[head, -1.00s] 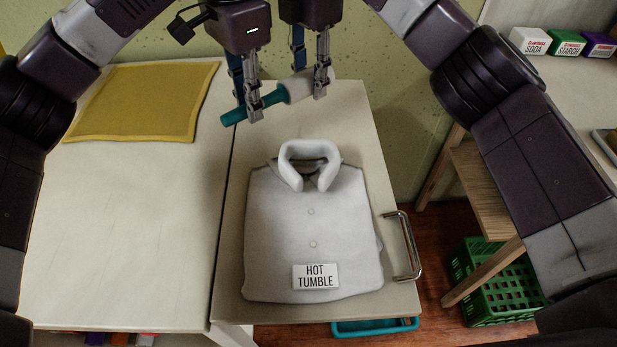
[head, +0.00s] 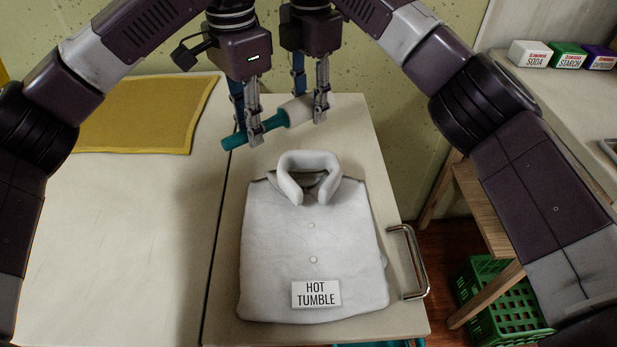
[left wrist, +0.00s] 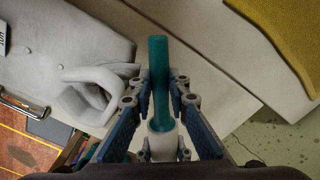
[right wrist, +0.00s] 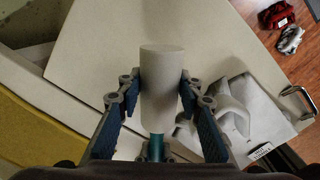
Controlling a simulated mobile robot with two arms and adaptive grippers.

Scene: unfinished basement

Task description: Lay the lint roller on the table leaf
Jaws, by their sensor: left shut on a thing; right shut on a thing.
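The lint roller has a teal handle (head: 234,140) and a white roll (head: 297,110). It is held level above the far end of the table leaf (head: 344,112). My left gripper (head: 255,136) is shut on the teal handle, which also shows in the left wrist view (left wrist: 158,75). My right gripper (head: 320,116) is shut on the white roll, seen between its fingers in the right wrist view (right wrist: 161,85). A folded grey shirt (head: 312,240) with a "HOT TUMBLE" label lies on the leaf just in front of the roller.
A yellow mat (head: 135,118) lies on the pale table (head: 110,230) to the left. A metal handle (head: 421,262) sticks out at the leaf's right edge. A green crate (head: 497,305) stands under the wooden shelf on the right. The leaf's far end is bare.

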